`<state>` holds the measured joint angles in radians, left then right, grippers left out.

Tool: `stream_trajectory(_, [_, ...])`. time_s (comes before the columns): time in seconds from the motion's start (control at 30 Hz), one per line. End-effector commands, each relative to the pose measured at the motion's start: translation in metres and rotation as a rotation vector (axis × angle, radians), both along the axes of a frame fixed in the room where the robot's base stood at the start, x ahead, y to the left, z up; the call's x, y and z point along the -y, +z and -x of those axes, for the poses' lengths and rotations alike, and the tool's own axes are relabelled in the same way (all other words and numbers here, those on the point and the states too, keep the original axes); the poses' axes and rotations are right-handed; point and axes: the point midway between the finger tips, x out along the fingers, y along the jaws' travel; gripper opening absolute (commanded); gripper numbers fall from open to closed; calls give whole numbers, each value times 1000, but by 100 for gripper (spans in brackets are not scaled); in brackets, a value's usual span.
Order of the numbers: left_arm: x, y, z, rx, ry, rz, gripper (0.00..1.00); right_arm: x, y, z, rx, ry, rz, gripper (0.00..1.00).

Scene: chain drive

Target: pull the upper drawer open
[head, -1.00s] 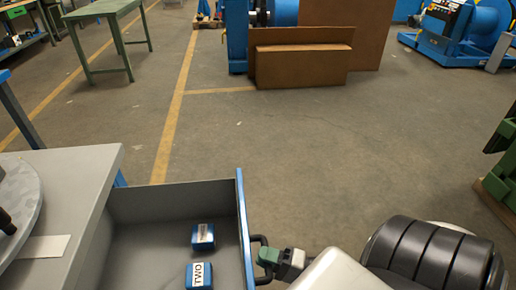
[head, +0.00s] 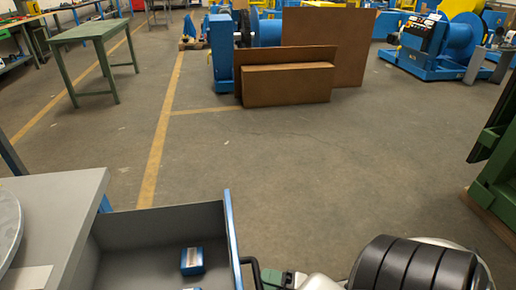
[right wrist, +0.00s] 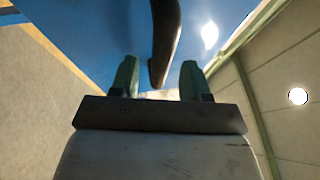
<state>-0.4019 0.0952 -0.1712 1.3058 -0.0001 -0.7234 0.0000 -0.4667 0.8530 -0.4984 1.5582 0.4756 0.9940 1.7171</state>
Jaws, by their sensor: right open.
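The upper drawer (head: 233,240) stands pulled out from the grey bench, with its blue front facing right. Its dark handle (head: 254,268) sticks out from that front near the bottom of the head view. My right gripper (head: 276,280) is at the handle, partly cut off by the lower edge. In the right wrist view its two green fingers (right wrist: 158,80) are apart, and the handle (right wrist: 166,40) reaches down between their tips; I cannot tell whether they touch it. The blue drawer front (right wrist: 100,45) fills the area behind. My left gripper is not in view.
A blue block (head: 191,261) with a white label lies in the drawer. The grey bench top (head: 60,205) is at the left. A green table (head: 90,32), brown panels (head: 288,84) and blue machines stand farther back. The floor beyond the drawer is clear.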

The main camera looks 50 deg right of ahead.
Motion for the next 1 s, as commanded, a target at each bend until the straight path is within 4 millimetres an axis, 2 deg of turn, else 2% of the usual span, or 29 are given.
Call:
stream_trajectory(0.2, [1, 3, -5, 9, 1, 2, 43, 24, -10, 39, -6, 0, 2, 46])
stream_trajectory(0.4, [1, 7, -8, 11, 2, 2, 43, 38, -14, 62, -3, -1, 1, 46])
stream_trajectory(0.6, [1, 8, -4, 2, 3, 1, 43, 42, -15, 69, -1, -1, 0, 46])
stream_trajectory(1.0, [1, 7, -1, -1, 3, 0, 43, 42, -15, 68, -1, -1, 0, 46])
